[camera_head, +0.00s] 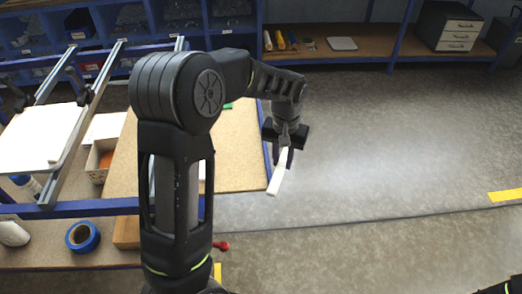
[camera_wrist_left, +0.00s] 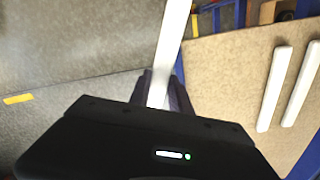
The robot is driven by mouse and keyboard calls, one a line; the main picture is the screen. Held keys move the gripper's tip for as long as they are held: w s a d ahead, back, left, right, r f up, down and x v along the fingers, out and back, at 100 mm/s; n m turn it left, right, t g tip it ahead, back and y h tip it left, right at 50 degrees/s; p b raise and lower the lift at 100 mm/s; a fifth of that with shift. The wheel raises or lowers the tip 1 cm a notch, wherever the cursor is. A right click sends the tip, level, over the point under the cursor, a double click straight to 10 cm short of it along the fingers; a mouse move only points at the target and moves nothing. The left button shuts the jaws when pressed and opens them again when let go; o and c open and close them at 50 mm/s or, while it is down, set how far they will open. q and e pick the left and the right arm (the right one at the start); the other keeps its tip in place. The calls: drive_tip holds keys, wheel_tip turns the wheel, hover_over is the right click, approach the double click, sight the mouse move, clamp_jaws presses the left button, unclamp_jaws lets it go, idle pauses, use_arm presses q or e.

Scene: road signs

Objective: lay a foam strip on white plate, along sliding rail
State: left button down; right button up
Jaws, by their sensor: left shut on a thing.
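My left gripper (camera_head: 282,158) is shut on a white foam strip (camera_head: 277,181), just past the right edge of the brown board. The held strip (camera_wrist_left: 171,45) sticks out between the two dark fingers (camera_wrist_left: 160,90) in the left wrist view. Two more white strips, a nearer one (camera_wrist_left: 275,88) and an outer one (camera_wrist_left: 303,84), lie side by side on the board there. The white plate (camera_head: 40,138) is at the far left in the head view, beside a metal sliding rail (camera_head: 68,150).
The brown board (camera_head: 240,150) is partly hidden by my left arm. A white box with an orange thing (camera_head: 98,162) stands near the rail. Blue tape (camera_head: 82,237) lies on the lower bench. A shelf with drawers (camera_head: 447,27) stands at the back. The floor at right is clear.

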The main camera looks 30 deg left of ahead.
use_arm(q)
drive_tip(key=s+d+f+m, duration=0.1)
drive_tip(key=d+f+m, duration=0.2)
drive_tip(key=d+f, duration=0.6)
wheel_tip(320, 180, down, 3)
drive_tip(key=shift+s+r, duration=0.1)
drive_tip(key=shift+s, duration=0.25)
